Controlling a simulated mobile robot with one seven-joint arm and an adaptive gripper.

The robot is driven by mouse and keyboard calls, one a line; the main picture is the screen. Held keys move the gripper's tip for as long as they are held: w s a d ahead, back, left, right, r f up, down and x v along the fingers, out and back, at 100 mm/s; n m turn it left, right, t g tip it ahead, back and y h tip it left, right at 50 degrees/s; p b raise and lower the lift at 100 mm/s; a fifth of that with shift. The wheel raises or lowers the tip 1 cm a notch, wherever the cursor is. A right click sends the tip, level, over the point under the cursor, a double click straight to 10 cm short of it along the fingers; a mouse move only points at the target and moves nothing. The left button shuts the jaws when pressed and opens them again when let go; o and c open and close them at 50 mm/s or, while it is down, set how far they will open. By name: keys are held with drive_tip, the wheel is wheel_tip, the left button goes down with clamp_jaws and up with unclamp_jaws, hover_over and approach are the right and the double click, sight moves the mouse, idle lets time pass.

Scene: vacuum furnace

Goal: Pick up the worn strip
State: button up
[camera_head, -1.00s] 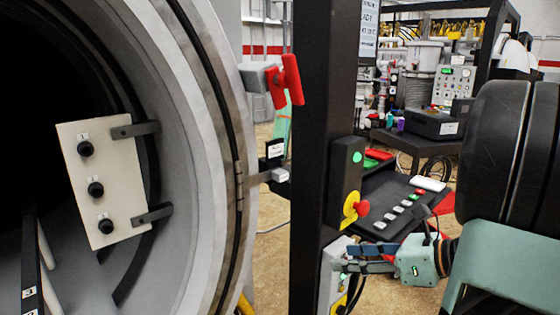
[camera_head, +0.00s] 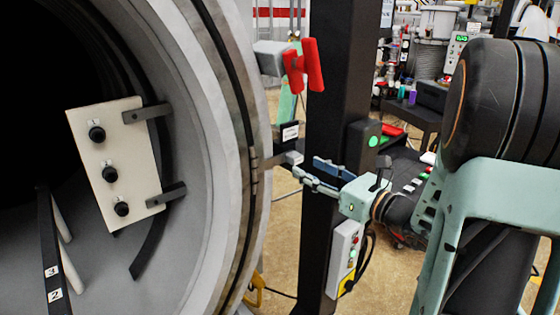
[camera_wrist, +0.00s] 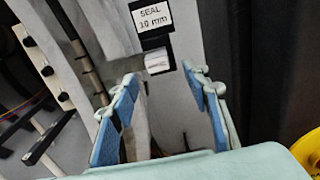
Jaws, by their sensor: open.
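My gripper (camera_head: 306,168) is open and empty beside the chamber's rim, its blue-padded fingers pointing left. In the wrist view my gripper (camera_wrist: 161,75) spans a gap, with a small whitish block (camera_wrist: 157,62) showing beyond the fingertips. The block sits in a dark holder under a card (camera_wrist: 152,17) reading "SEAL 10 mm". In the head view the small pale block (camera_head: 292,158) is just left of the fingertips, beside the chamber flange. No contact with it is visible. I cannot tell for sure whether this block is the worn strip; nothing is marked as worn.
The round chamber flange (camera_head: 222,110) stands at left, with a white panel of black knobs (camera_head: 115,160) inside. A black post (camera_head: 338,90) rises close behind my gripper. A red-handled latch (camera_head: 303,66) is above. A control box (camera_head: 343,250) hangs below.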

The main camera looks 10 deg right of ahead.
sight(299, 163)
drive_tip(key=p+x, duration=0.1)
drive_tip(key=x, duration=0.3)
drive_tip(key=shift+w+a+r, duration=0.1)
drive_tip(key=shift+w+a, duration=0.15)
drive_tip(key=shift+w, duration=0.05)
clamp_jaws()
